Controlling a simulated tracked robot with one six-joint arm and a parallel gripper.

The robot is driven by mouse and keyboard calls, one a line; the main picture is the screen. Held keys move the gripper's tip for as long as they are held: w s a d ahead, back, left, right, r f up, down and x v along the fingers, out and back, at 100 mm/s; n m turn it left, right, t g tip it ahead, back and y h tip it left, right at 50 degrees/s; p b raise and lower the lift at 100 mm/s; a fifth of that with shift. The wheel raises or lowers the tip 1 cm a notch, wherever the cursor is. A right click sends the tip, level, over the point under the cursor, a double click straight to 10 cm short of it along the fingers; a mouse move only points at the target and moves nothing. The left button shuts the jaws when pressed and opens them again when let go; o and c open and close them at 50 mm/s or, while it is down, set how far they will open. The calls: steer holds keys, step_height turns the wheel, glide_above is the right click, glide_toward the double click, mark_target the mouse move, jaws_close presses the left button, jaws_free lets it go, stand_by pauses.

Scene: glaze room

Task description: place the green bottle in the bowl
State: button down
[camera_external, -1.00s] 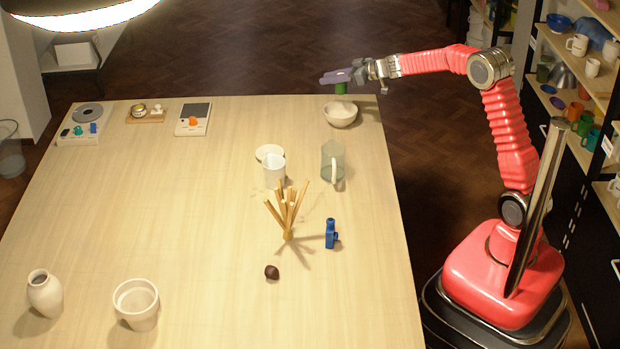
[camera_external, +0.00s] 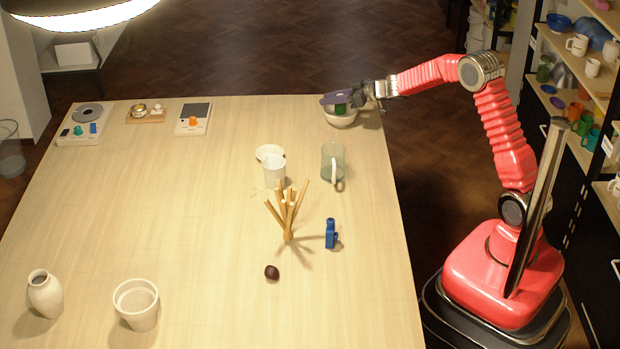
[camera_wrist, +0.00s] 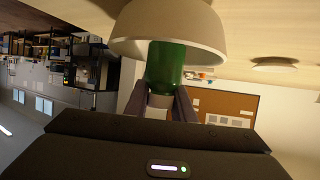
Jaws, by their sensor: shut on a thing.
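The green bottle (camera_external: 341,108) is held in my gripper (camera_external: 338,98) at the far right corner of the table. In the wrist view my gripper (camera_wrist: 160,103) is shut on the green bottle (camera_wrist: 166,68), with a finger on each side. The bottle's far end passes behind the rim of the bowl (camera_wrist: 168,25), so it reaches into the bowl's opening. Whether it touches the bowl's bottom is hidden.
A bundle of sticks (camera_external: 288,215) and a blue object (camera_external: 331,234) are further forward. The table's left middle is clear.

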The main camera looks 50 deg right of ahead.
steer(key=shift+f, duration=0.3)
steer(key=c, duration=1.4)
jaws_free()
steer(key=shift+c, duration=0.2)
step_height(320, 180, up, 7)
steer(key=shift+r, duration=0.1)
